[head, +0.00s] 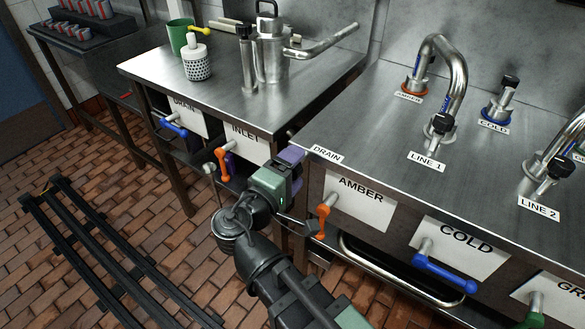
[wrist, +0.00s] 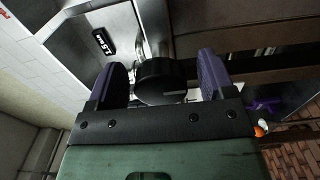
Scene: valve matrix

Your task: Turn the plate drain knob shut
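A black round knob (wrist: 162,82) sits between the two purple fingers of my gripper (wrist: 163,78) in the wrist view. A narrow gap shows on each side of it, so the gripper looks open around it, not shut on it. A white line marks the knob's face, and a metal pipe is behind it. In the head view my gripper (head: 291,157) is at the left corner of the right bench, beside a DRAIN label (head: 326,153). The knob is hidden there, so I cannot confirm from labels that it is the plate drain knob.
An orange AMBER handle (head: 323,220) is close to the right of my wrist. An orange INLET handle (head: 222,163) and a blue DRAIN handle (head: 174,127) are on the left bench. A blue COLD handle (head: 443,272) is farther right. The brick floor at left has rails (head: 110,255).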

